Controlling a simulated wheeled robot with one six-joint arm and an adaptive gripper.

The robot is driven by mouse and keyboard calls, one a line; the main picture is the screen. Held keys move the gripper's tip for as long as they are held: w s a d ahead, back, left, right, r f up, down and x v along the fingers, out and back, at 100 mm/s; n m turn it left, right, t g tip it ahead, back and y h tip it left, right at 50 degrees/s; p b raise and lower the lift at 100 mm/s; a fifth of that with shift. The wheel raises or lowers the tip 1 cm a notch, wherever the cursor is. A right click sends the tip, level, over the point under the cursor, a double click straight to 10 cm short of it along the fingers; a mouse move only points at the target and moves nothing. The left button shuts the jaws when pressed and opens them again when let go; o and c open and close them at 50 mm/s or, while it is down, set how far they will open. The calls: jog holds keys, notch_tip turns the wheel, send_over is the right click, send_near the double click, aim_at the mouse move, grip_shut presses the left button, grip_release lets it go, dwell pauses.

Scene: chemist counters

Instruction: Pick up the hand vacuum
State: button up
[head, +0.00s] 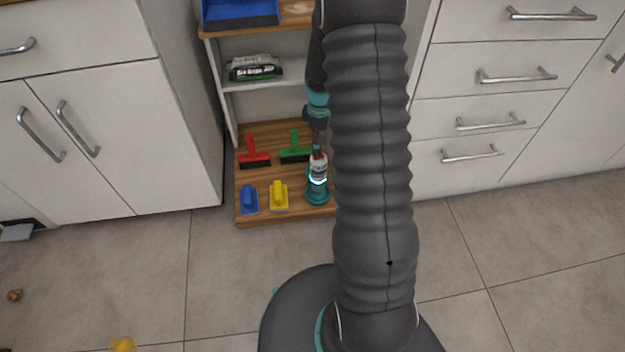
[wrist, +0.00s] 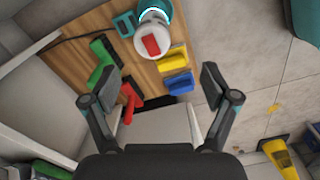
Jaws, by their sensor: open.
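What I take to be the hand vacuum (head: 318,172) is a white and teal device with a red patch and a glowing cyan ring. It stands upright at the right of the low wooden board. In the wrist view its white round top (wrist: 146,42) shows at the upper middle, with a teal handle-like part beside it. My gripper (wrist: 160,88) is open and empty, its two fingers spread apart below the vacuum in that view, not touching it. In the head view the gripper is small and dark, and its fingers are hard to make out there.
On the wooden board (head: 243,218) are a red brush (head: 254,155), a green brush (head: 295,152), a blue scrubber (head: 249,199) and a yellow scrubber (head: 279,196). White cabinets flank the shelf. A yellow object (wrist: 279,155) is on the otherwise fairly open tiled floor.

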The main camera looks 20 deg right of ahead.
aim_at(319, 166)
jog(key=shift+w+d+n, duration=0.1)
jog(key=shift+n, duration=0.7)
jog(key=shift+f, duration=0.2)
notch_tip(319, 166, down, 8)
jog(key=shift+w+f+b, duration=0.1)
jog(key=shift+f+b, duration=0.05)
jog(key=shift+b, duration=0.25)
jog(key=shift+w+d+f, duration=0.1)
jog(key=shift+w+f, duration=0.05)
jog(key=shift+f, duration=1.15)
jog(key=shift+w+d+f, duration=0.1)
jog(key=shift+w+f, duration=0.05)
jog(key=shift+f, duration=1.1)
jog(key=c, duration=1.2)
